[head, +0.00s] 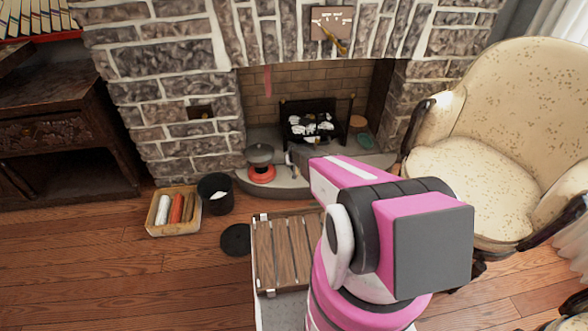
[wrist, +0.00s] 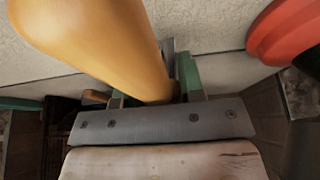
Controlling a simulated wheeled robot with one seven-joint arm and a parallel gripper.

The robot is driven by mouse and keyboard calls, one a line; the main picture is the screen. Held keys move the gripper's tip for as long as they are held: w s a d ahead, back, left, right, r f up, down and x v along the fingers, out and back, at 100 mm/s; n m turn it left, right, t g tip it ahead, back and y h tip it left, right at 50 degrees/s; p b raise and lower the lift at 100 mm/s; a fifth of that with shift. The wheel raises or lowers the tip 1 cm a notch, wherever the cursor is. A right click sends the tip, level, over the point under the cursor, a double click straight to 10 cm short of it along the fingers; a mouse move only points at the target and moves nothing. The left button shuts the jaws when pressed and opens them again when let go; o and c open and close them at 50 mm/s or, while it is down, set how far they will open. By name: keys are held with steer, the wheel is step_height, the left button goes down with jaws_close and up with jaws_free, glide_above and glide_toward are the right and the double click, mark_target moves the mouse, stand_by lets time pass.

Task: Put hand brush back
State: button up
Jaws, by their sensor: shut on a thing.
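In the wrist view my gripper (wrist: 152,92) is shut around a thick, smooth yellow-orange handle (wrist: 95,40), which I take to be the hand brush's. The handle runs from the upper left down to the jaws. Its bristles cannot be made out. Pale stone shows behind it. In the head view my pink and grey arm reaches toward the hearth (head: 283,184), and a grey end part (head: 299,156) shows by the grate. The held brush is hidden behind my arm there.
A black grate (head: 313,121) with ash stands in the fireplace. A basket (head: 176,230), black bucket (head: 215,193) and black disc (head: 235,240) are on the floor. A cream armchair (head: 490,150) is at right.

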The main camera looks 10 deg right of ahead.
steer(key=shift+f, duration=1)
steer(key=shift+f, duration=0.15)
steer(key=o, duration=1)
steer(key=shift+c, duration=0.2)
steer(key=v, duration=1.3)
steer(key=s+d+r+g, duration=0.1)
steer(key=s+r+g, duration=0.3)
steer(key=s+r, duration=2.5)
steer(key=shift+r+g, duration=0.3)
steer(key=shift+r, duration=0.15)
steer(key=shift+d, duration=0.1)
